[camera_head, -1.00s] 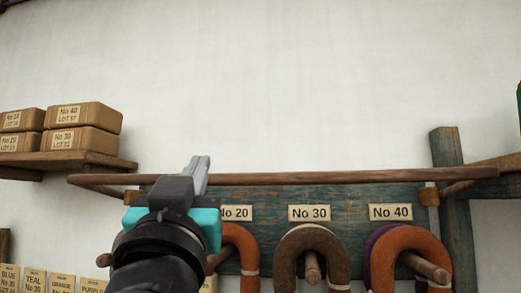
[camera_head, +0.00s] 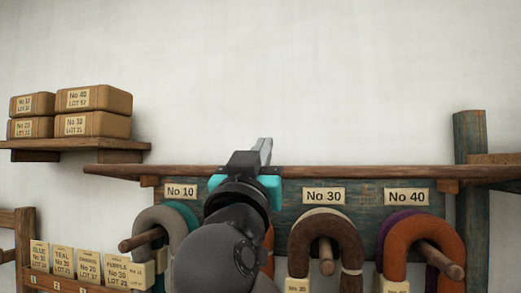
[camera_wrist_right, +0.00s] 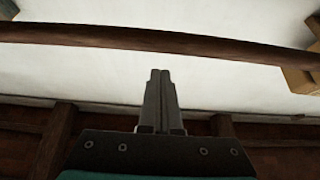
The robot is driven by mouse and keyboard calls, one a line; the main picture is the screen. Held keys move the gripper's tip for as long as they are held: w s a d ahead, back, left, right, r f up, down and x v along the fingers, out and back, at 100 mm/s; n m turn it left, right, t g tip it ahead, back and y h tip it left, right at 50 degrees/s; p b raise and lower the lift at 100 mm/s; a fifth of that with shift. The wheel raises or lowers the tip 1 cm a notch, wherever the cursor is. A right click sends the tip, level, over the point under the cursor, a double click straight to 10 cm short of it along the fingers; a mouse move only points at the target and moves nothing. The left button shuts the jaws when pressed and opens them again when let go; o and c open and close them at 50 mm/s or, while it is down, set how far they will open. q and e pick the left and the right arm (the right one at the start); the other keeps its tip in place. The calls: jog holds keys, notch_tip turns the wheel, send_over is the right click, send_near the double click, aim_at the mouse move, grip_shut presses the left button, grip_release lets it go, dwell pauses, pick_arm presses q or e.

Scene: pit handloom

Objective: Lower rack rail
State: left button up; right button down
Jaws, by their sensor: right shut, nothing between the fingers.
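The rack rail (camera_head: 380,171) is a long brown wooden bar across the top front of the blue-green rack board (camera_head: 231,190). In the right wrist view the rail (camera_wrist_right: 130,38) crosses the upper part, beyond the fingertips, with a visible gap in the picture. My right gripper (camera_head: 264,145) points upward, shut and empty, overlapping the rail's middle left in the head view. Its closed fingers (camera_wrist_right: 160,75) show in the wrist view. My arm hides the No 20 label and part of its hank. My left gripper is not in view.
Coloured yarn hanks (camera_head: 325,230) hang on wooden pegs below the No 10, No 30 and No 40 labels. A shelf (camera_head: 75,144) with boxes (camera_head: 94,98) is at left, with several labelled cards (camera_head: 88,265) below. A post (camera_head: 470,145) stands at right. The wall above is bare.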

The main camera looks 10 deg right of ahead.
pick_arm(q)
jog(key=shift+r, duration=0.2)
pick_arm(e)
jog(key=shift+w+d+f, duration=0.1)
jog(key=shift+f, duration=0.95)
